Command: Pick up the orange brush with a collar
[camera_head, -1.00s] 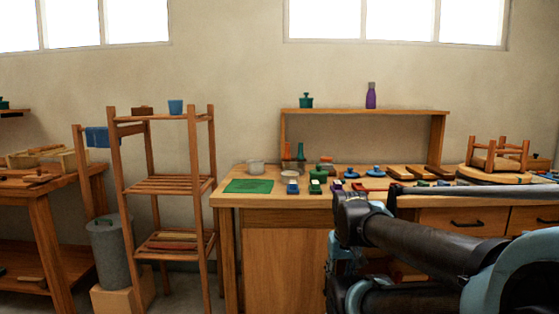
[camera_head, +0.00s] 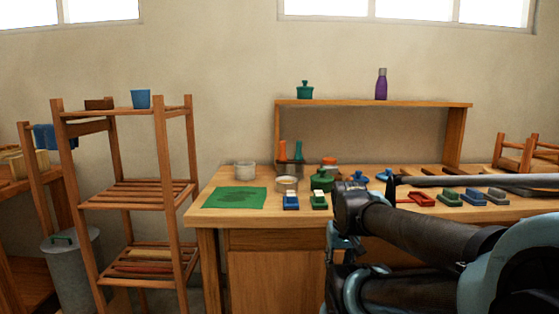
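A slim upright orange shape (camera_head: 282,151), perhaps the handle of the orange brush, stands at the back of the workbench beside a slim teal one (camera_head: 298,151). Both rise from a dark holder (camera_head: 290,168). It is too small to tell whether the orange one has a collar. A jar with an orange-red top (camera_head: 329,162) stands to the right. My arm fills the lower right of the view, and I cannot make out my gripper's fingers anywhere.
On the workbench (camera_head: 212,217) lie a green mat (camera_head: 236,198), a grey pot (camera_head: 245,171), a pale bowl (camera_head: 287,184), a green lidded pot (camera_head: 321,181) and several small blocks. A slatted rack (camera_head: 125,193) stands left, a bin (camera_head: 73,263) beside it. My arm hides part of the bench.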

